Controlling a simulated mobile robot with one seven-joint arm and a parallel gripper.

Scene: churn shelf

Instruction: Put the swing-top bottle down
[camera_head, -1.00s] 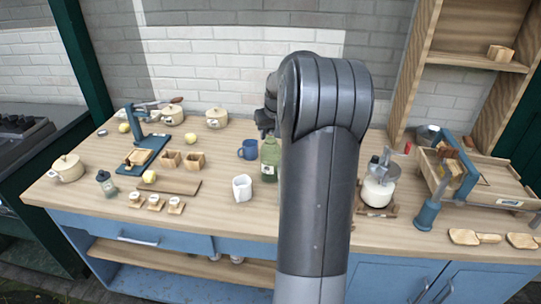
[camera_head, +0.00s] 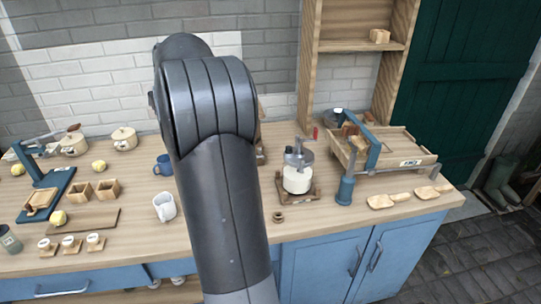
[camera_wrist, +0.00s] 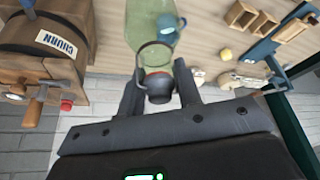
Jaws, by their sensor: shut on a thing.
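The swing-top bottle (camera_wrist: 146,22) is green glass and shows in the wrist view, its neck end toward me. My gripper (camera_wrist: 159,82) is shut on it near the neck, with one finger on each side. A dark stopper (camera_wrist: 159,92) and its wire bail sit at the neck. In the head view my arm hides the bottle and the gripper. The wrist view does not show clearly whether the bottle's base touches the counter (camera_head: 130,240).
A blue mug (camera_head: 163,166) and a white cup (camera_head: 165,206) stand left of my arm. A wooden churn (camera_wrist: 42,45) is at left in the wrist view.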

